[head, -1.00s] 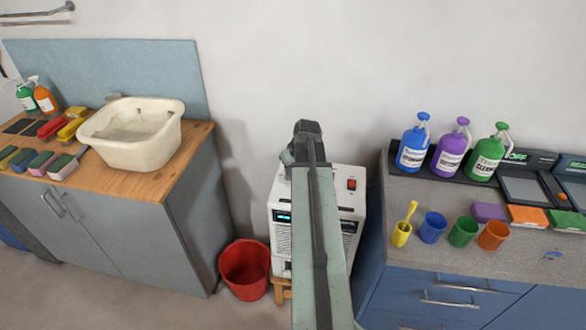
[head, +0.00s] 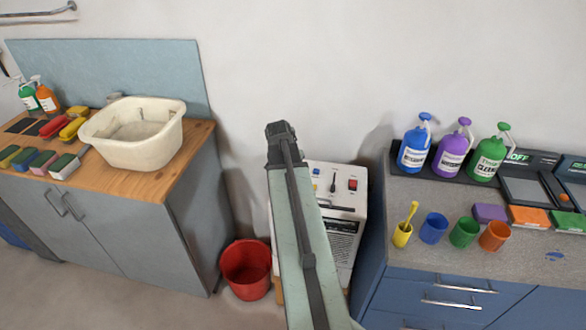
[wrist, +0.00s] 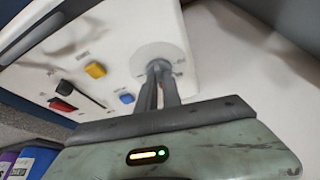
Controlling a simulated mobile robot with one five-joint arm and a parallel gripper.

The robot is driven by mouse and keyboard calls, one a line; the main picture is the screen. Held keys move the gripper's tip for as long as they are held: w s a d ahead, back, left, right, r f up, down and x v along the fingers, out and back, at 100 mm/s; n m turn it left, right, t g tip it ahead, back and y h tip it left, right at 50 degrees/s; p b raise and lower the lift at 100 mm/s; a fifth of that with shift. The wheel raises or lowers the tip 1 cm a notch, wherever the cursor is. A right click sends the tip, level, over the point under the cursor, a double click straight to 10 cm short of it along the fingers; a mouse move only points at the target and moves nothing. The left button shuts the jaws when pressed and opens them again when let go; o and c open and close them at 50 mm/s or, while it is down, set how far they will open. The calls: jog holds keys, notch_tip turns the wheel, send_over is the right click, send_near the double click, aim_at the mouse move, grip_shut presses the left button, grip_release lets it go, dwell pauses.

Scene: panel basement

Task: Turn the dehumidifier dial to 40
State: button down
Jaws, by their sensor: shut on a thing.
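The white dehumidifier (head: 345,215) stands between the two counters, partly hidden behind my arm in the head view. Its top panel (wrist: 85,60) fills the left of the wrist view, tilted and a little blurred. There my gripper (wrist: 158,68) is shut on the dial, at the middle of a pale round dial plate (wrist: 152,52) with small marks round it. The fingers hide most of the dial, and its number cannot be read. In the head view my arm hides the gripper.
A red bucket (head: 246,268) stands on the floor to the left. A blue cabinet (head: 450,285) stands close on the right.

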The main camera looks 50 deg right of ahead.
jog(key=m, duration=0.1)
jog(key=m+g, duration=0.1)
jog(key=m, duration=0.2)
jog(key=shift+w+a+g, duration=0.25)
jog(key=shift+w+g, duration=0.1)
jog(key=shift+g, duration=0.05)
jog(key=shift+w+m+g, duration=0.1)
jog(key=shift+m+g, duration=0.4)
jog(key=shift+m, duration=0.9)
jog(key=c, duration=1.5)
grip_release()
